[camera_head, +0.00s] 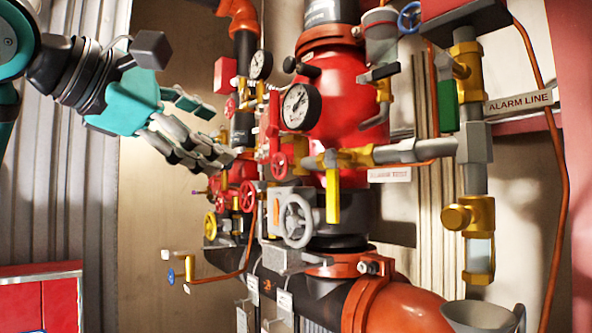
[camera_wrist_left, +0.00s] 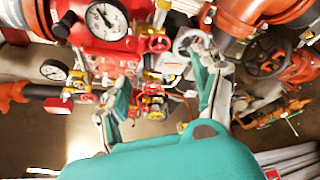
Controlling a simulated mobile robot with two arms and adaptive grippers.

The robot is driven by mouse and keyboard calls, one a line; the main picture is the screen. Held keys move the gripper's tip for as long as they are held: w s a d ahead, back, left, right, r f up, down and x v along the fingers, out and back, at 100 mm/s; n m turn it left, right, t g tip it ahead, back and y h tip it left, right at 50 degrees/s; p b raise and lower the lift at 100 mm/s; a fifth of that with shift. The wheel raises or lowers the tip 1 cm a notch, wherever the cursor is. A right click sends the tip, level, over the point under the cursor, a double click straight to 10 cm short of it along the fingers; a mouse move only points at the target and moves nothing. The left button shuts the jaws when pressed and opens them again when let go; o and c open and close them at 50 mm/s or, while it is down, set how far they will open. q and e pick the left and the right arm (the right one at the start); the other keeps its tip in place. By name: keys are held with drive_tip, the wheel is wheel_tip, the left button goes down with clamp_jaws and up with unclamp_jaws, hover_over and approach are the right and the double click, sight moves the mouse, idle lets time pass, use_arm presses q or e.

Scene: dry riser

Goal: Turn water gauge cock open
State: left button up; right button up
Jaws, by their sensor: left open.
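A large white dial gauge (camera_head: 298,107) sits on the front of the red riser valve body (camera_head: 345,85). A smaller dial gauge (camera_head: 260,65) is farther left. Small brass and red fittings cluster below the gauges, including a red handwheel (camera_head: 278,166) and a yellow lever (camera_head: 333,197) pointing down. I cannot tell which fitting is the water gauge cock. My left gripper (camera_head: 218,135) is open, left of this cluster, with its fingers toward it. In the left wrist view the open fingers (camera_wrist_left: 162,85) spread before small red and brass valves (camera_wrist_left: 153,103), with nothing held. The large gauge (camera_wrist_left: 107,20) shows at the top.
A grey handwheel (camera_head: 296,221) and yellow handwheel (camera_head: 210,225) stand below. A thick orange pipe (camera_head: 405,308) crosses the bottom. A red cabinet (camera_head: 40,300) is at the lower left.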

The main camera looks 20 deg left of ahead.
drive_tip(key=s+a+r+g+p, duration=0.1)
drive_tip(key=s+a+r+p, duration=0.1)
drive_tip(key=s, duration=0.6)
use_arm(q)
approach(277, 165)
drive_tip(key=x, duration=0.4)
drive_tip(key=shift+w+p, duration=0.2)
drive_tip(key=shift+p, duration=0.2)
drive_tip(key=p+x, duration=0.1)
drive_tip(key=x, duration=0.3)
drive_tip(key=shift+r, duration=0.1)
drive_tip(key=shift+p+x, duration=0.5)
drive_tip(key=shift+x, duration=0.7)
drive_tip(key=shift+s, duration=0.15)
drive_tip(key=shift+c, duration=0.8)
drive_tip(key=c, duration=1.1)
drive_tip(key=shift+o, duration=0.2)
use_arm(e)
drive_tip(key=shift+t, duration=0.3)
drive_tip(key=w+r, duration=0.2)
drive_tip(key=w, duration=0.1)
drive_tip(key=shift+w+d+r, duration=0.3)
drive_tip(key=shift+w+r, duration=0.1)
